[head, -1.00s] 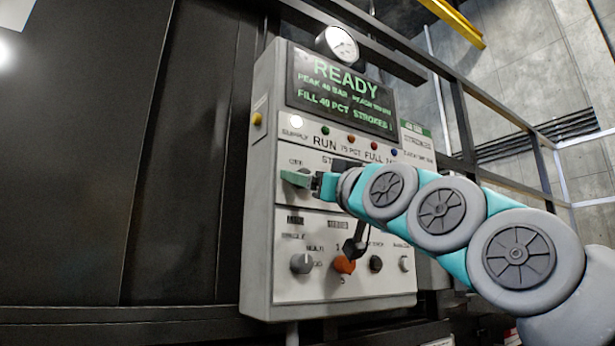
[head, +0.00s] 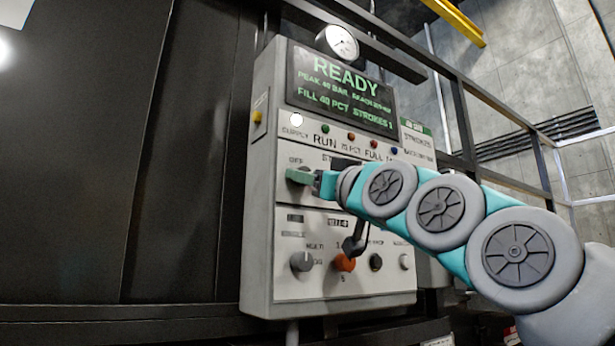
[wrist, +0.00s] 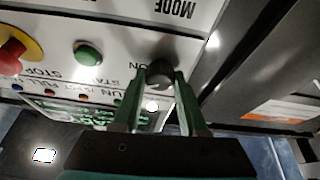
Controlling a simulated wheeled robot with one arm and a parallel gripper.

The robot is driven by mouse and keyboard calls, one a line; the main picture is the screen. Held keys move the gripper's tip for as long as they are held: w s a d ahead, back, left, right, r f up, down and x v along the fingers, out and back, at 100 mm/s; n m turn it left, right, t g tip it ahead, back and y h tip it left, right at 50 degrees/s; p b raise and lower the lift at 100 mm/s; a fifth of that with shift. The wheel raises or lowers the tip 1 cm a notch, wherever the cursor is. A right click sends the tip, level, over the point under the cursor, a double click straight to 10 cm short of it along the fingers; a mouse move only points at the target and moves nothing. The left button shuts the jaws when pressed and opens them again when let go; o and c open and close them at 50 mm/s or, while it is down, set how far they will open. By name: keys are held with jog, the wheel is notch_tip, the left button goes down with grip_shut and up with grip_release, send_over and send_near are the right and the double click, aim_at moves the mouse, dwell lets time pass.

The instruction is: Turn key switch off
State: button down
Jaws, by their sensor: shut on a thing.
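The grey control panel (head: 262,215) stands upright before me. Its key switch is a dark round knob (wrist: 160,73) beside an "ON" label in the wrist view, which shows the panel upside down. My gripper (wrist: 158,80) is shut on this knob, one green finger on each side. In the head view my gripper (head: 299,176) is at the panel's left side, just below the "OFF" label, and its fingers hide the knob. The knob's exact angle is hard to tell. The white supply lamp (head: 296,120) above is lit, and the screen (head: 340,92) reads "READY".
In the wrist view a green button (wrist: 88,53) and a red stop button (wrist: 12,55) on a yellow base sit beside the knob. Below are a grey selector (head: 301,261), an orange knob (head: 344,262) and a dark lever (head: 355,243). A gauge (head: 338,41) tops the panel.

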jog(key=shift+r+n+y+p, duration=0.1)
jog(key=shift+n+y+p, duration=0.2)
jog(key=shift+n+p, duration=0.1)
jog(key=n+g+y, duration=0.1)
jog(key=n+g, duration=0.1)
jog(key=n, duration=0.2)
jog(key=n+g+y+p, duration=0.1)
jog(key=n+g, duration=0.1)
jog(key=n, duration=0.2)
jog(key=n+g+y, duration=0.1)
jog(key=n, duration=0.4)
jog(key=shift+w+g, duration=0.15)
jog(key=shift+g, duration=0.25)
jog(key=shift+d+n+g, duration=0.1)
jog(key=shift+n+g, duration=0.4)
jog(key=shift+n, duration=0.7)
jog(key=shift+c, duration=2.3)
grip_release()
jog(key=shift+d, duration=0.1)
